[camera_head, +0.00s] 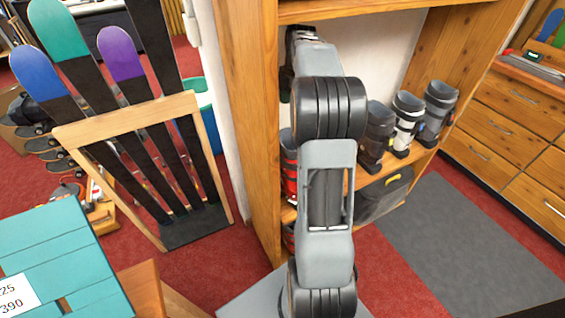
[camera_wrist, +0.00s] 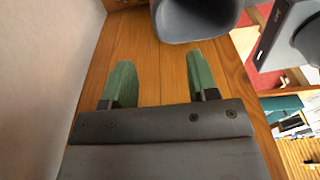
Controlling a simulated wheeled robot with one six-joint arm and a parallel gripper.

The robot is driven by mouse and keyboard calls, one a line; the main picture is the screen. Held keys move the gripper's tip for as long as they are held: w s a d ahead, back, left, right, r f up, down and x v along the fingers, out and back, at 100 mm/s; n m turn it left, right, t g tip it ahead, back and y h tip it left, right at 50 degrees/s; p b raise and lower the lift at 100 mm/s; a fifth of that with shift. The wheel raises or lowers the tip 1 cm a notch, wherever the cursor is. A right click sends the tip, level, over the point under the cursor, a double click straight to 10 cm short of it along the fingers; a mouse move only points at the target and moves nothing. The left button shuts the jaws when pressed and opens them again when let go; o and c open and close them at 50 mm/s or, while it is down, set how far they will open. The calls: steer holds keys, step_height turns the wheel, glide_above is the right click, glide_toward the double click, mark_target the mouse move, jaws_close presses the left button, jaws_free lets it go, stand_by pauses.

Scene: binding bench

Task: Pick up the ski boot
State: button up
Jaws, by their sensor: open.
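Several ski boots stand upright on a shelf of the wooden rack: a dark boot (camera_head: 377,132), a white-and-black boot (camera_head: 405,122) and a grey-black boot (camera_head: 438,112). A red boot (camera_head: 289,170) is mostly hidden behind my arm. My gripper shows in the wrist view (camera_wrist: 160,72), with two green fingers apart and nothing between them. A dark grey rounded form, apparently part of a boot (camera_wrist: 196,20), lies just beyond the fingertips, nearer the right finger. I cannot tell which boots these are.
The wooden rack's upright (camera_head: 250,110) stands close left of my arm. A dark bag (camera_head: 386,195) lies below the boots. A ski stand (camera_head: 140,120) is at left, a teal crate (camera_head: 60,255) at lower left, drawers (camera_head: 520,130) at right. A grey mat (camera_head: 460,240) is clear.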

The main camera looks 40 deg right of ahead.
mark_target(286, 130)
steer(key=f, duration=0.5)
steer(key=f+b, duration=0.1)
steer(key=f, duration=0.1)
steer(key=shift+w+a+f, duration=0.2)
steer(key=shift+w+a, duration=0.15)
steer(key=shift+a, duration=0.05)
steer(key=shift+a+f, duration=0.15)
steer(key=shift+f, duration=0.85)
steer(key=shift+a+f, duration=0.2)
steer(key=shift+f, duration=0.85)
steer(key=shift+a+f, duration=0.15)
steer(key=shift+f, duration=0.85)
steer(key=shift+c, duration=0.5)
jaws_close()
steer(key=shift+r, duration=0.1)
